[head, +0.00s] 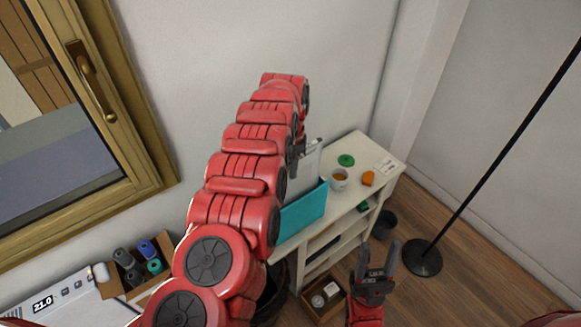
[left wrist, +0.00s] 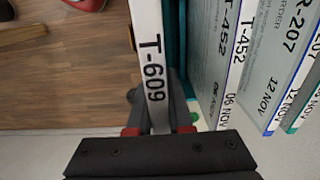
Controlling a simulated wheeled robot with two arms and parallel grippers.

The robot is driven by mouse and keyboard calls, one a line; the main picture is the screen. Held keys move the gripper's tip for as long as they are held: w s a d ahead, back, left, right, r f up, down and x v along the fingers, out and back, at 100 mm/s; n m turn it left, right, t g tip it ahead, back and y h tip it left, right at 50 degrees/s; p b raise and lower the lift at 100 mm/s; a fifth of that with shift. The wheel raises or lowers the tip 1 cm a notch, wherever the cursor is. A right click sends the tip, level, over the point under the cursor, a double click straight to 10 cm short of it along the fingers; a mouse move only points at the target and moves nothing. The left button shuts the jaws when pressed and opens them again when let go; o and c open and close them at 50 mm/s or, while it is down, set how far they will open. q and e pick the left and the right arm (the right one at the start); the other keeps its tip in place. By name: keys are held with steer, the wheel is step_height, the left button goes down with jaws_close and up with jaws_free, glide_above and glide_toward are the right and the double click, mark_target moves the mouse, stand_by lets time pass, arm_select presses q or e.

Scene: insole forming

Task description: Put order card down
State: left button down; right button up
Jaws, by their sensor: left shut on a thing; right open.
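My left gripper (head: 297,150) is shut on an order card (left wrist: 153,65) whose white edge reads T-609. The card stands on edge in the left wrist view. Next to it, on the right, are several other cards, one marked T-452 (left wrist: 238,50) and one R-207 (left wrist: 297,45). In the head view a teal holder (head: 304,212) stands on the white shelf unit (head: 375,148), with a white card face (head: 306,165) above it beside my left gripper. My left arm hides part of the holder. I cannot tell whether the held card touches it. My right gripper (head: 377,258) is open and empty, low at right.
A mug (head: 339,180), an orange piece (head: 368,178), a green disc (head: 347,160) and a paper (head: 389,165) are on the shelf top. A bin (head: 385,225), a lamp base (head: 422,258) and a box (head: 325,298) are on the floor. A spool box (head: 137,272) sits lower left.

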arm_select(q)
steer(key=c, duration=0.8)
jaws_free()
steer(key=shift+c, duration=0.2)
step_height(320, 180, up, 5)
steer(key=shift+f+b, duration=0.1)
steer(key=shift+b, duration=0.85)
step_height(320, 180, up, 5)
steer(key=shift+w+a+b, duration=0.1)
steer(key=shift+a+b, duration=0.05)
steer(key=shift+b, duration=1.05)
step_height(320, 180, up, 2)
steer(key=shift+r+p, duration=0.2)
steer(key=shift+p, duration=0.1)
steer(key=shift+r, duration=0.5)
